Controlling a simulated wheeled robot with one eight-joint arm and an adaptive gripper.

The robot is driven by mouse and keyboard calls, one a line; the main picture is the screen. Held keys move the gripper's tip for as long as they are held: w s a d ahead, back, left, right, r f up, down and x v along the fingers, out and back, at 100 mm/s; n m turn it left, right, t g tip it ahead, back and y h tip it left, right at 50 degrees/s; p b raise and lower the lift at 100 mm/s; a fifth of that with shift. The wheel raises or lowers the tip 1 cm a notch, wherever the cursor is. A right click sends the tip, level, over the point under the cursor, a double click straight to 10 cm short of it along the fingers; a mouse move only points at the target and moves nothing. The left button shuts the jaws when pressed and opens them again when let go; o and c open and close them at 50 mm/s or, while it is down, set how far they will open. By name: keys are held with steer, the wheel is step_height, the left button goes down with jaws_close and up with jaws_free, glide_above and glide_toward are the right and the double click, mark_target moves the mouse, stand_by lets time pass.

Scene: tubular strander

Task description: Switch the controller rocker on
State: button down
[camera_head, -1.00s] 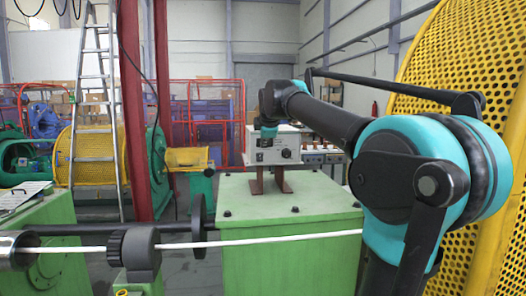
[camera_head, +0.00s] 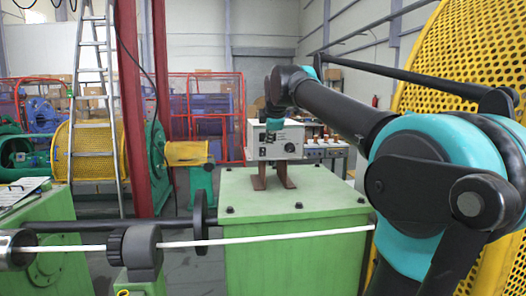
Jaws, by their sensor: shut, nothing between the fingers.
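The controller (camera_head: 290,143) is a small pale box with a round dial on its front. It stands on two brown brackets on top of the green cabinet (camera_head: 297,240), near the middle of the head view. My gripper (camera_head: 270,139) points down at the left part of the controller's front face. It looks shut and empty, small and dark against the box. I cannot tell whether it touches the face. The rocker cannot be made out; the gripper covers that part of the front.
A white cable (camera_head: 280,238) runs across the cabinet's front through a dark guide (camera_head: 141,250). A red post (camera_head: 132,120) and a ladder (camera_head: 93,110) stand left. A yellow perforated guard (camera_head: 445,60) rises close at right, behind my arm. A bench (camera_head: 325,150) stands behind the controller.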

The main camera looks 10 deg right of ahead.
steer(key=shift+w+f, duration=0.1)
steer(key=shift+w, duration=0.05)
glide_toward(263, 152)
steer(key=x, duration=0.4)
steer(key=s+f+x, duration=0.1)
steer(key=x, duration=0.2)
steer(key=shift+f, duration=0.1)
steer(key=shift+w, duration=0.1)
steer(key=shift+w+f+t, duration=0.15)
steer(key=shift+w+t, duration=0.05)
steer(key=shift+t, duration=0.3)
steer(key=shift+r, duration=0.8)
